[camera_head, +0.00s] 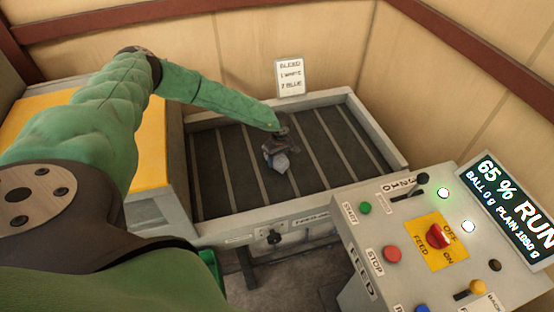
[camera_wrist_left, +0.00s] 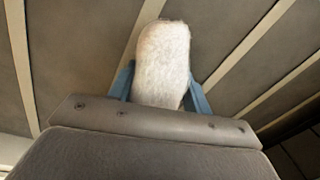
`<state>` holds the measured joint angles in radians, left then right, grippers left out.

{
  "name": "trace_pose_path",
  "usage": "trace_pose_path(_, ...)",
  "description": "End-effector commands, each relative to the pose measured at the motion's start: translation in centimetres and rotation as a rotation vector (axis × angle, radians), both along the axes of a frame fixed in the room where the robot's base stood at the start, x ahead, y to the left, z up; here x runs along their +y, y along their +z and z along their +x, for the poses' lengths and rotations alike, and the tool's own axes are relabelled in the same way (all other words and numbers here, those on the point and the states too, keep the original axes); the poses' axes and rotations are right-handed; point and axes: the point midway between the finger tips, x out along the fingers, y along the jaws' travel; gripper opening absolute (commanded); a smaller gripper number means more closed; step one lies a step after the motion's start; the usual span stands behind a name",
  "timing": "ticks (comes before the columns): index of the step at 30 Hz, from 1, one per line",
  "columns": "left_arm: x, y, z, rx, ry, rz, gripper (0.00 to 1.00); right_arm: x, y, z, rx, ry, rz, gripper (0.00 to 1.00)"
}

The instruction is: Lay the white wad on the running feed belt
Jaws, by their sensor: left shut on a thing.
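The white wad (camera_wrist_left: 163,62) is a pale, fuzzy, rounded oblong, held between the blue fingers of my left gripper (camera_wrist_left: 160,85) in the left wrist view. In the head view my left gripper (camera_head: 277,158) is over the middle of the feed belt (camera_head: 225,165), with the wad (camera_head: 281,163) at its tip. The belt is dark with pale cross slats inside a grey frame. I cannot tell whether the wad touches the belt. My right gripper is not in view.
A control panel (camera_head: 405,225) stands at the right, with a red knob (camera_head: 438,236), buttons and a display (camera_head: 508,205) reading 65 % RUN. Wooden walls close off the back. The visible belt is otherwise bare.

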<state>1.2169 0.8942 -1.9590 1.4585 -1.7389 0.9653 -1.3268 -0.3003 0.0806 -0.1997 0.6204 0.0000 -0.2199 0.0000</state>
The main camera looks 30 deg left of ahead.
Motion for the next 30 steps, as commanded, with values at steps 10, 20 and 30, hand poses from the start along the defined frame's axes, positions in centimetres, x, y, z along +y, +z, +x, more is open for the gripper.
trace_pose_path(10, 0.0, -0.7, 0.1, -0.001, 0.0, 0.001, 0.23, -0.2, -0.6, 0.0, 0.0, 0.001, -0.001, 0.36)
trace_pose_path(20, 0.0, -0.7, 0.0, -0.001, 0.0, 0.001, 0.71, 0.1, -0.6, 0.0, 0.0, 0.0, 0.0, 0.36)
trace_pose_path(30, 0.0, 0.9, 0.1, 0.0, -0.001, 0.001, 0.71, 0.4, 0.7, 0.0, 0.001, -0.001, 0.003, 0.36)
